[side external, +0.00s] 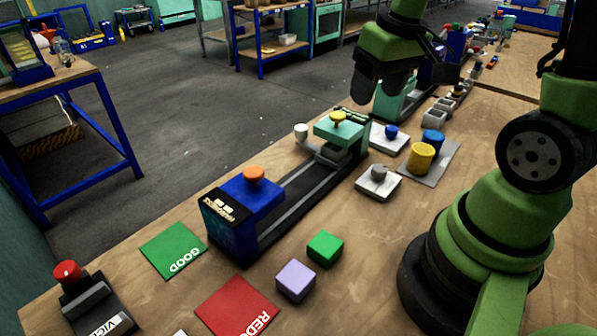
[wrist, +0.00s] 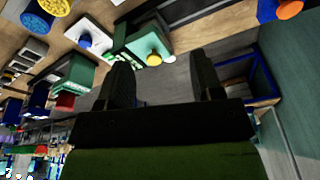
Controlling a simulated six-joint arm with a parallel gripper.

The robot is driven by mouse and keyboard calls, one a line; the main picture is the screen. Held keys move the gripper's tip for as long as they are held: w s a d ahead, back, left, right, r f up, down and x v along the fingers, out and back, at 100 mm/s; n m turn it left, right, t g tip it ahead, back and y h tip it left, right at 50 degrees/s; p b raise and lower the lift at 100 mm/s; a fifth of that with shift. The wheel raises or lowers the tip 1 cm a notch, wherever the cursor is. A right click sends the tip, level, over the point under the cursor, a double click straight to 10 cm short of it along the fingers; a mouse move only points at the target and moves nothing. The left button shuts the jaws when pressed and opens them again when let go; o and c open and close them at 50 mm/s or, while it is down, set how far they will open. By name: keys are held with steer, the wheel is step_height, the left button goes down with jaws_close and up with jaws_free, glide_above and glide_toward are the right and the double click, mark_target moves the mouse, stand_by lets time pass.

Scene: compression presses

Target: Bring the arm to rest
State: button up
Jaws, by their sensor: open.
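My gripper (side external: 388,88) is in the upper middle of the side view, raised above the far part of the bench and holding nothing. In the wrist view its two dark fingers (wrist: 162,88) stand wide apart with nothing between them. Below and left of it in the side view is a press with a blue block (side external: 240,205) topped by an orange knob and a teal block (side external: 336,132) topped by a yellow knob. The teal block with its yellow knob (wrist: 153,58) also shows in the wrist view. My gripper is apart from all of these.
A green cube (side external: 325,248) and a lilac cube (side external: 295,281) lie on the bench near a green GOOD mat (side external: 172,250) and a red mat (side external: 237,307). Yellow (side external: 421,158) and blue cylinders stand on a grey plate. A red-button box (side external: 90,300) is at front left.

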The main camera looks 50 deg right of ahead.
steer(key=s+a+r+t+y, duration=0.2)
steer(key=s+a+r+t, duration=0.2)
steer(key=s+a+r, duration=0.4)
steer(key=a+r, duration=0.1)
steer(key=a, duration=0.2)
steer(key=shift+r+t, duration=0.2)
steer(key=shift+t, duration=0.1)
